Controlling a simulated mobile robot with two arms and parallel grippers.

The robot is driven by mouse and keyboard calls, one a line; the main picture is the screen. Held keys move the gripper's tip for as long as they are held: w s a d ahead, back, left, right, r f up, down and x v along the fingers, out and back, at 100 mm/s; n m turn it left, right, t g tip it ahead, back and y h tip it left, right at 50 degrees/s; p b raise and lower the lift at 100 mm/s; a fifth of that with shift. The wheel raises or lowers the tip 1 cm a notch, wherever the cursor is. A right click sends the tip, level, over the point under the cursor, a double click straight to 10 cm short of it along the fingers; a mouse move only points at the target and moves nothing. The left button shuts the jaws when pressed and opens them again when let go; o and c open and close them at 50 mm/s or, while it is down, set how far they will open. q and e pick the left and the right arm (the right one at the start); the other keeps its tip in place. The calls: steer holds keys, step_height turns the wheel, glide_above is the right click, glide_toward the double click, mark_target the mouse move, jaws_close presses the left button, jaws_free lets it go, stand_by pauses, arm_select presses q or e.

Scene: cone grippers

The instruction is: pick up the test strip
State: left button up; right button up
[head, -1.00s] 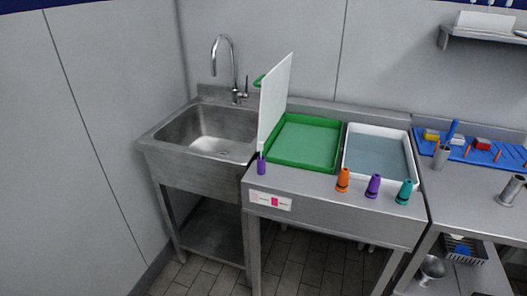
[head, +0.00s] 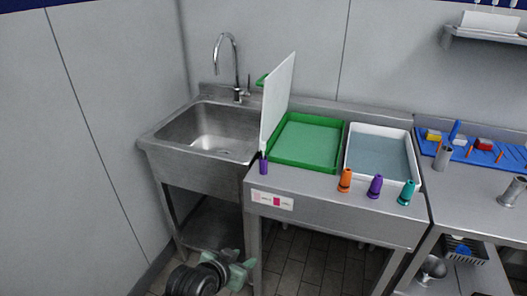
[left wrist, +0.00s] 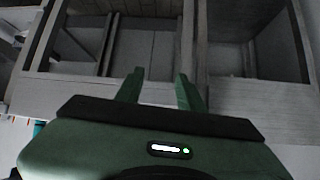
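I cannot make out a test strip for certain. A purple cone (head: 263,166) stands at the left end of the steel table, against the foot of an upright white board (head: 279,95); a small pale bit shows at its top, too small to tell. Orange (head: 345,180), purple (head: 375,186) and teal (head: 406,193) cones stand along the table's front right. My left gripper (head: 240,267) is low in front of the tables, well below the tops. Its green fingers (left wrist: 160,88) are apart in the left wrist view, with nothing between them. My right gripper is not in view.
A green tray (head: 307,168) and a white tray (head: 412,158) sit on the steel table (head: 320,192). A label with pink marks (head: 271,200) is on its front. A sink (head: 205,150) stands left; another bench (head: 468,190) with a blue mat stands right.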

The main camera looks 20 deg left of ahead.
arm_select(q)
steer(key=w+r+t, duration=0.3)
steer(key=w+r, duration=0.3)
steer(key=w, duration=0.3)
steer(key=n+t, duration=0.2)
steer(key=t, duration=0.3)
glide_toward(263, 147)
steer(key=shift+y, duration=0.4)
steer(key=w, duration=0.5)
steer(key=shift+d, duration=0.4)
steer(key=shift+w+f+p, duration=0.15)
steer(key=shift+w+p, duration=0.25)
steer(key=shift+w, duration=2.55)
steer(key=shift+s, duration=0.1)
jaws_close()
